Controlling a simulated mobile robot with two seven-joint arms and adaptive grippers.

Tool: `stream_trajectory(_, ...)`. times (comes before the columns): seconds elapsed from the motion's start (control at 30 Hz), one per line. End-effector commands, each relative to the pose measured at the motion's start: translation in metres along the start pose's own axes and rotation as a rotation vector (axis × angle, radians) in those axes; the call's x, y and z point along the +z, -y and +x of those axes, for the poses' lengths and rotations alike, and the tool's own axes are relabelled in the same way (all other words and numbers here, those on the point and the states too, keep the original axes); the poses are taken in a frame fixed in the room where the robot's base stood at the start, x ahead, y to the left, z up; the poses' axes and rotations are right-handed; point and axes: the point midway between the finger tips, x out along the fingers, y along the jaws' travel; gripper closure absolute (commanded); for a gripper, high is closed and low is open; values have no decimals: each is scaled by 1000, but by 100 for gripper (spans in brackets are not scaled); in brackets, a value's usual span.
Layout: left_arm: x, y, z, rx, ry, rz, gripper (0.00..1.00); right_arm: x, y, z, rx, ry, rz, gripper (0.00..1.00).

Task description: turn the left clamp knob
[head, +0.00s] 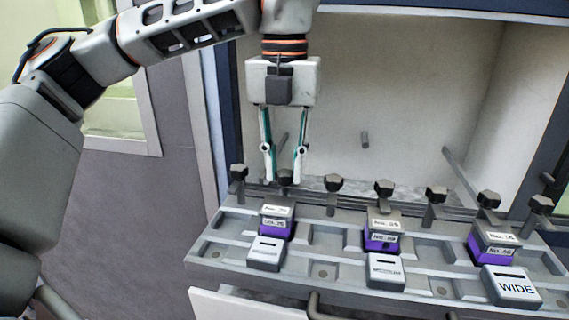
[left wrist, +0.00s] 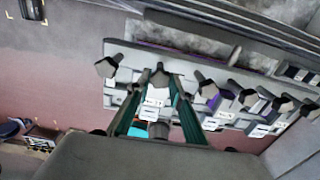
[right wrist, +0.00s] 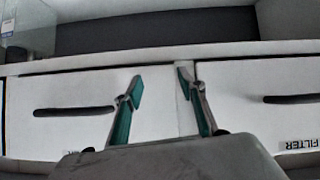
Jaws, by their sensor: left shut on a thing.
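My left gripper (head: 284,180) reaches down from above, its two fingers on either side of the dark left clamp knob (head: 286,176). It is shut on this knob, the second in the row from the left, behind the left purple block (head: 277,228). In the left wrist view the knob (left wrist: 159,77) shows between the green-sided fingers (left wrist: 158,85). The fingertips partly hide its sides, and its turn angle is hard to tell. My right gripper shows only in the right wrist view (right wrist: 161,82), open and empty in front of white drawer fronts.
Several similar dark knobs, such as the nearest on the right (head: 334,184), stand along the grey fixture rail (head: 345,228). Purple blocks with labels sit in it, among them the middle one (head: 382,240). A "WIDE" block (head: 512,287) is at front right. The tunnel opening (head: 400,90) is behind.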

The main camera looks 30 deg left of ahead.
Motion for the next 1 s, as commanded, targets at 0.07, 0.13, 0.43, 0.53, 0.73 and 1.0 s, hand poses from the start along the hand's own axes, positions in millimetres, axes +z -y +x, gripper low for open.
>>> stream_trajectory(0.07,0,0,0,1,-2,-2,100,0,0,0,0,0,-1,60)
stream_trajectory(0.13,0,0,0,1,-2,-1,100,0,-1,0,1,0,-1,60)
stream_trajectory(0.43,0,0,0,1,-1,0,62,0,-4,0,5,1,-2,60)
stream_trajectory(0.53,0,0,0,0,-1,0,62,0,-4,0,6,1,-2,60)
stream_trajectory(0.73,0,0,-7,0,1,-1,62,0,-4,0,4,1,-5,60)
stream_trajectory(1.0,1,0,-56,-1,5,-3,62,0,-3,0,4,1,-3,60)
